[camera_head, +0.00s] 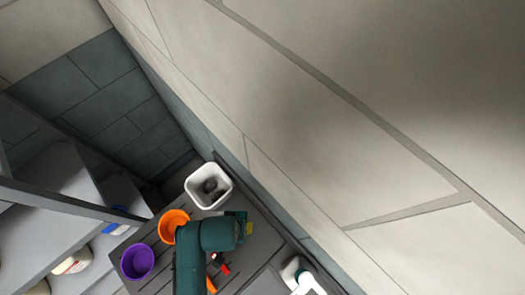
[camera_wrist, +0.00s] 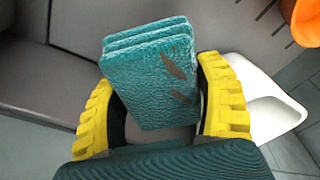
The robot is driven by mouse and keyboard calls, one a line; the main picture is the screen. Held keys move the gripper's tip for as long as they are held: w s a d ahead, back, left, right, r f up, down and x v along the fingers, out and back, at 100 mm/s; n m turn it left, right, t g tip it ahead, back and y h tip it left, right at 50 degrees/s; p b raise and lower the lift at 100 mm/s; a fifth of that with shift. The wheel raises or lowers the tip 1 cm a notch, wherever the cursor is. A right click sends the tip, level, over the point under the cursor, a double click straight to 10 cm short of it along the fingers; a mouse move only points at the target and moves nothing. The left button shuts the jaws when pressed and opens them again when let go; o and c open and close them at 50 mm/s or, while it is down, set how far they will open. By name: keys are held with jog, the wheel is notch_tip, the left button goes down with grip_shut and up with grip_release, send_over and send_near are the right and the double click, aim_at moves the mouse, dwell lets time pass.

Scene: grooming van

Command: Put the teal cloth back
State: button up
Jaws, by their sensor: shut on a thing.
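The teal cloth (camera_wrist: 150,70) is a folded, layered, textured pad with some brown marks. It stands between the yellow fingers of my gripper (camera_wrist: 160,90) in the wrist view, and the gripper is shut on it. In the head view my gripper (camera_head: 242,225) shows as small yellow parts at the end of my teal arm, over the dark slatted counter. The cloth cannot be made out clearly there. Grey surfaces lie behind the cloth in the wrist view; its height above them is hard to tell.
A white bin (camera_head: 197,190) with something dark inside stands at the counter's far end, near the wall. An orange cup (camera_head: 168,220) and a purple cup (camera_head: 138,262) stand left of my arm. A small red item (camera_head: 223,268) lies close to my arm. Shelves with bottles are at left.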

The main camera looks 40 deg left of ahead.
jog(key=f, duration=0.7)
jog(key=f+b, duration=0.1)
jog(key=f, duration=0.2)
jog(key=shift+s+f, duration=0.2)
jog(key=shift+s, duration=0.15)
jog(key=o, duration=1.2)
jog(key=r, duration=0.4)
jog(key=d+r+p, duration=0.1)
jog(key=r, duration=0.3)
jog(key=r+p, duration=0.1)
jog(key=r, duration=0.3)
jog(key=shift+s+d+r, duration=0.2)
jog(key=shift+s+r, duration=0.1)
jog(key=shift+a, duration=0.1)
